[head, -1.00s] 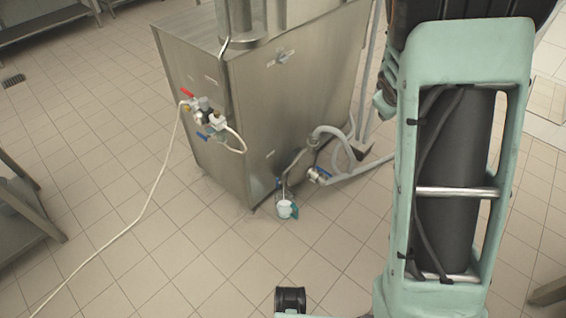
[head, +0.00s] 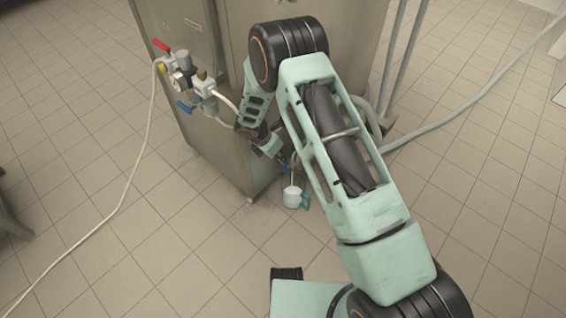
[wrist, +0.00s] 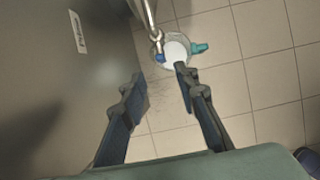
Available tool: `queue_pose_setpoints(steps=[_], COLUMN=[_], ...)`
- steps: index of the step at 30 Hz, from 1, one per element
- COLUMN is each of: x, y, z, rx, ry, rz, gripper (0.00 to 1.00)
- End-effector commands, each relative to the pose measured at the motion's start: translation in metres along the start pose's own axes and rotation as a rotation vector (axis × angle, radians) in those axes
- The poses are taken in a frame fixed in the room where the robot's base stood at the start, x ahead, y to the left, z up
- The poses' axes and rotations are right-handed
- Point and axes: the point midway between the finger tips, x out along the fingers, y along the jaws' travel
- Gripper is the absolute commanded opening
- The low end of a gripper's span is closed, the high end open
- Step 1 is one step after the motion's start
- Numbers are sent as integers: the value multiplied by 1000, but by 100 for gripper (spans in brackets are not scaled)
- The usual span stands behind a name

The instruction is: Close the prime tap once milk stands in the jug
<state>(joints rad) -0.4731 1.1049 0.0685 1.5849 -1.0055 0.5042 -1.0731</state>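The jug (head: 292,197) with its teal handle is low at the foot of the steel machine in the head view. In the wrist view the jug (wrist: 187,40) is seen from above with a white surface inside, which looks like milk. A metal pipe (wrist: 150,14) with a small blue tap lever (wrist: 159,58) reaches down at the jug's left rim. In the head view a bit of blue (head: 285,169) shows above the jug; the tap body is mostly hidden by my arm. My gripper (wrist: 160,77) is open and empty, its fingertips close to the lever and jug.
The steel machine (head: 232,150) stands close on the left of my gripper. Red- and blue-handled valves (head: 190,85) with a white hose (head: 148,130) are on its left side. A grey hose (head: 450,110) runs off to the right. The tiled floor in front is clear.

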Motion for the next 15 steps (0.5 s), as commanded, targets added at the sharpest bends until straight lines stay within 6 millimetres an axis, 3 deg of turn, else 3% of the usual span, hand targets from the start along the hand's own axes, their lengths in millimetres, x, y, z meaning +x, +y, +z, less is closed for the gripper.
queue_pose_setpoints(steps=[15], x=[86], y=[-1], z=[-1], rx=[1], ry=[1], rz=[-1], gripper=[28])
